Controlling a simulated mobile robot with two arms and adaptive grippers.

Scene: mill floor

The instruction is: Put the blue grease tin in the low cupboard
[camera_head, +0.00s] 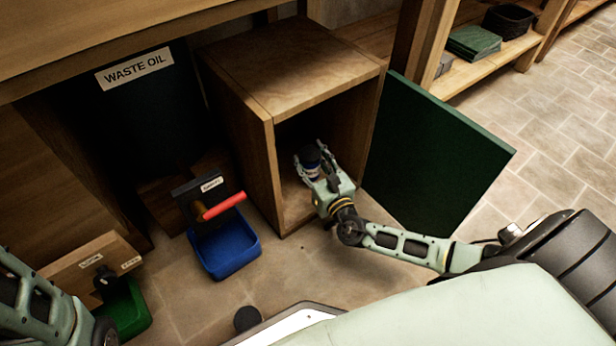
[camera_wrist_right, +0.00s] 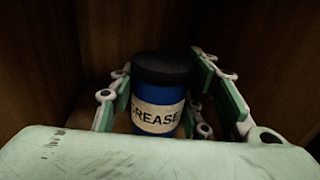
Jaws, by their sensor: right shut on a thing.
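The low cupboard (camera_head: 262,130) is a wooden box standing on the floor, with its dark green door (camera_head: 432,150) swung wide open to the right. My right gripper (camera_head: 310,163) reaches into the cupboard's opening and is shut on the blue grease tin (camera_head: 311,158). In the right wrist view the tin (camera_wrist_right: 158,95) stands upright between the fingers, with a black lid and a label reading GREASE. Dark wooden walls surround it there. I cannot tell whether the tin's base touches the cupboard floor.
A dark WASTE OIL drum (camera_head: 150,110) stands left of the cupboard. In front of it is a blue tray (camera_head: 226,252) below a red handle (camera_head: 222,206). A green tray (camera_head: 125,308) sits at lower left. A shelf with green items (camera_head: 473,41) is at upper right.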

